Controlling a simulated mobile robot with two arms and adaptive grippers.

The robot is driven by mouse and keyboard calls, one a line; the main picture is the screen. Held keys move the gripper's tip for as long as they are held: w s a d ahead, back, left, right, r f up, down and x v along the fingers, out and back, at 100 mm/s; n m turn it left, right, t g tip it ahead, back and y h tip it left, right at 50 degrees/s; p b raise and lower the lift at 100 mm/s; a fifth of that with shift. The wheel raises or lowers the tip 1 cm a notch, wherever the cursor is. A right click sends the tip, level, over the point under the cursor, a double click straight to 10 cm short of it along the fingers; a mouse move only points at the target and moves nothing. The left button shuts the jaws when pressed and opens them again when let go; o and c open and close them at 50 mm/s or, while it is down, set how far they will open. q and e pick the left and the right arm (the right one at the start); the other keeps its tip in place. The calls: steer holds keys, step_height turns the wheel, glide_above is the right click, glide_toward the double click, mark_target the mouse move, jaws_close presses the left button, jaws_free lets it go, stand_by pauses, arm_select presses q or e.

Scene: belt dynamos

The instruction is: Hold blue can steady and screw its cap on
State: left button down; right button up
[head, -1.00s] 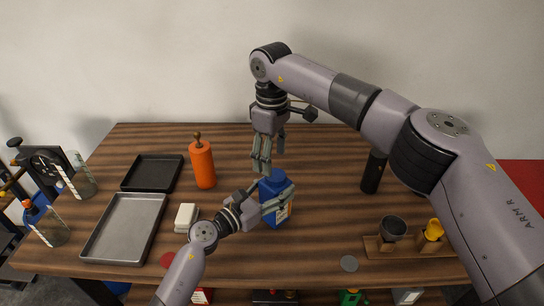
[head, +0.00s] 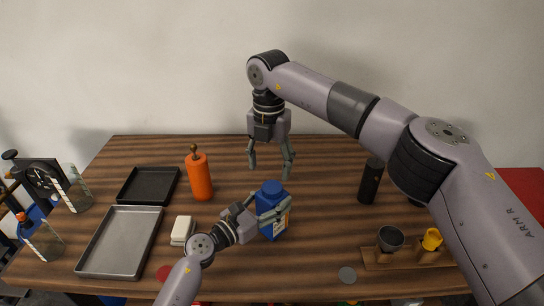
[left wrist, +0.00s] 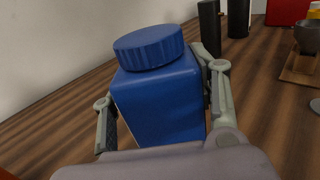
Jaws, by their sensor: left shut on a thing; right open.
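The blue can (head: 268,222) stands upright on the wooden table, with a label on its right side. I cannot tell how tight the cap is. My left gripper (head: 272,212) is shut on the can's body, one finger on each side, as the left wrist view (left wrist: 162,118) shows. My right gripper (head: 271,172) points down, open and empty, above and behind the cap, apart from it.
A black cylinder (head: 371,182) and a wooden stand (head: 376,264) with cups are to the right. The table behind the can is clear.

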steer(key=n, duration=0.4)
steer(key=shift+r, duration=0.15)
steer(key=n, duration=0.4)
steer(key=shift+r+n, duration=0.1)
steer(key=shift+n, duration=0.3)
steer(key=n, duration=0.4)
steer(key=shift+d+r, duration=0.1)
steer(key=shift+r, duration=0.05)
steer(key=n, duration=0.4)
steer(key=shift+r, duration=0.1)
steer(key=n, duration=0.4)
steer(key=shift+r, duration=0.15)
steer(key=n, duration=0.4)
steer(key=shift+s+d+r+n, duration=0.1)
steer(key=shift+n, duration=0.2)
steer(key=n, duration=0.6)
steer(key=shift+r, duration=0.15)
steer(key=n, duration=0.4)
steer(key=shift+d+r, duration=0.1)
